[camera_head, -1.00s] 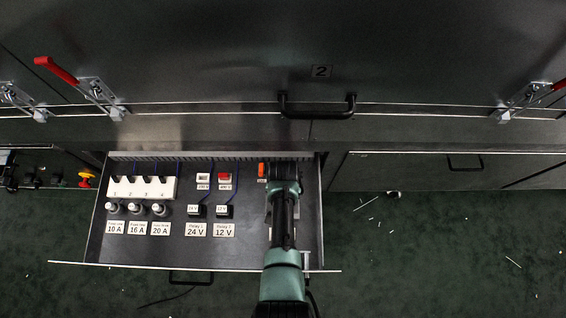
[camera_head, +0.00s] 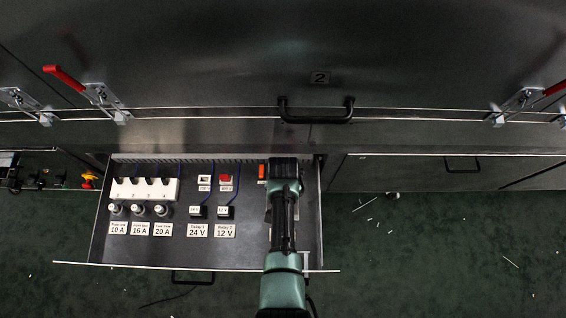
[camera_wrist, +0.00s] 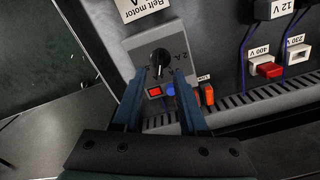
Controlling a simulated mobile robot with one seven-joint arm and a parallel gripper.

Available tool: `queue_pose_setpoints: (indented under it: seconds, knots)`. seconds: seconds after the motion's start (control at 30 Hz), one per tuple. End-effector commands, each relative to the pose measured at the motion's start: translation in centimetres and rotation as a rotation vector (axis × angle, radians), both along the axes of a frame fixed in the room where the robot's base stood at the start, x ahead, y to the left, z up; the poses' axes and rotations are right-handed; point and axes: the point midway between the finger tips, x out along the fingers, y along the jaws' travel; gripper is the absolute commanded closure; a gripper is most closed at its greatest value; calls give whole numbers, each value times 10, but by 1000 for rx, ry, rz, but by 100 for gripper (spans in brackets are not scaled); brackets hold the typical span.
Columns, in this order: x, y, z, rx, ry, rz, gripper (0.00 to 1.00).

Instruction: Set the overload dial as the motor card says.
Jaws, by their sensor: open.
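The overload dial (camera_wrist: 160,58) is a black round knob with a light pointer line on a grey box (camera_wrist: 184,45) in the wrist view. A "2 A" mark is printed beside it. A red button (camera_wrist: 154,91) and a blue button (camera_wrist: 170,89) sit on the same box. A white card (camera_wrist: 138,8) reading "Belt motor" is cut off by the top edge, so its value is not readable. My gripper (camera_wrist: 157,79) is open, its fingers reaching toward the box on either side of the buttons and close to the dial; contact cannot be told. In the head view my arm covers the dial.
The open drawer (camera_head: 100,235) also holds a white fuse block (camera_head: 145,190), several fuses, relays (camera_head: 198,212) and cards. An orange switch (camera_wrist: 209,95) and a slotted wire duct (camera_wrist: 240,110) lie close to my gripper. A black handle (camera_head: 316,110) is on the front above.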

Motion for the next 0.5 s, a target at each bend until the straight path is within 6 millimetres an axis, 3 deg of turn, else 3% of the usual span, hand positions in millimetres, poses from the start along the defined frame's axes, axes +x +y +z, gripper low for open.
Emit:
queue_pose_setpoints:
  seconds: [0.03,0.2,0.5]
  knots:
    - [0,0,18,1,-4,0,57]
    - [1,0,55,1,-4,0,57]
    - [0,0,90,0,-2,0,57]
